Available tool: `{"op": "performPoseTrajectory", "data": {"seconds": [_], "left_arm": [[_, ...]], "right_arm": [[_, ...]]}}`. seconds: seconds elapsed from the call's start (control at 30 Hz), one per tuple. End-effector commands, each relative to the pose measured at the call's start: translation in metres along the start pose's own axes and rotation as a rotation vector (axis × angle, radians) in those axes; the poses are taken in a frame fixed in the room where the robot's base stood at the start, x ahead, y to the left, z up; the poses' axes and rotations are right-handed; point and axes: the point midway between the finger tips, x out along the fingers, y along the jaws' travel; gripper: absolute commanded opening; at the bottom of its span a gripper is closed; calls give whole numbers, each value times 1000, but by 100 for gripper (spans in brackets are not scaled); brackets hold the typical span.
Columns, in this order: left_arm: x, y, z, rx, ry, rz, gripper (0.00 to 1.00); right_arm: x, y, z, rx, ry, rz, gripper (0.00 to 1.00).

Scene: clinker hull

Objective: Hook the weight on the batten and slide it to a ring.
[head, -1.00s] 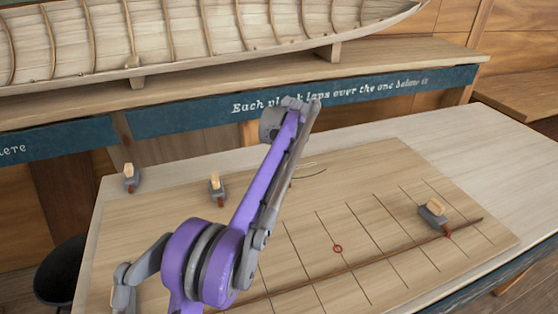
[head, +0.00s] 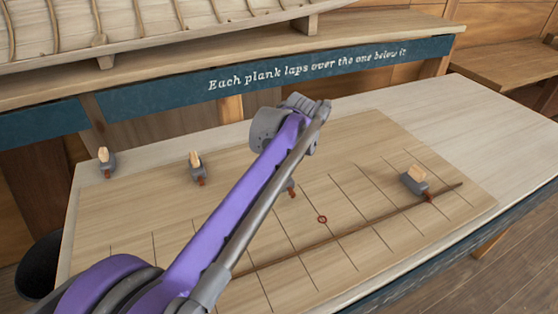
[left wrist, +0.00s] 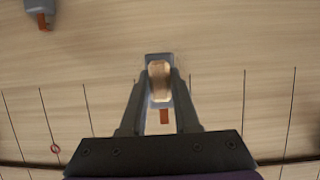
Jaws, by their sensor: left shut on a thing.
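My left gripper (left wrist: 160,82) is shut on a weight (left wrist: 159,67) with a grey body, pale wooden handle and reddish hook. In the head view my purple arm hides most of this held weight; its hook (head: 291,191) shows below the wrist. The thin dark batten (head: 340,239) runs across the board, and the held hook looks apart from it. Another weight (head: 413,181) stands with its hook at the batten near the right end. A red ring (head: 322,219) is marked just behind the batten. A ring (left wrist: 55,149) also shows in the left wrist view. My right gripper is not in view.
Two more weights, (head: 106,162) and (head: 197,167), stand at the board's back left. Dark lines cross the board (head: 385,135). A ledge with a lettered blue strip (head: 310,68) and a boat hull stand behind. The table (head: 480,125) is clear at the back right.

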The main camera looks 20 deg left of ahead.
Motion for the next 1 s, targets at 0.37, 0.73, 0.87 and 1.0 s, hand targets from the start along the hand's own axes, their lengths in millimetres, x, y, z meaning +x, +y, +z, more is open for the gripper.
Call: {"op": "performPoseTrajectory", "data": {"seconds": [0.37,0.73,0.87,1.0], "left_arm": [[-1,0,-1,0,-1,0,0],[-19,0,6,0,-1,-1,0],[-28,0,10,-1,-2,-1,0],[-37,0,14,0,-1,0,0]], "right_arm": [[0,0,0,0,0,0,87],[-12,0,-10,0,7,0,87],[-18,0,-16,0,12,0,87],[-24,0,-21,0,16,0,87]]}}
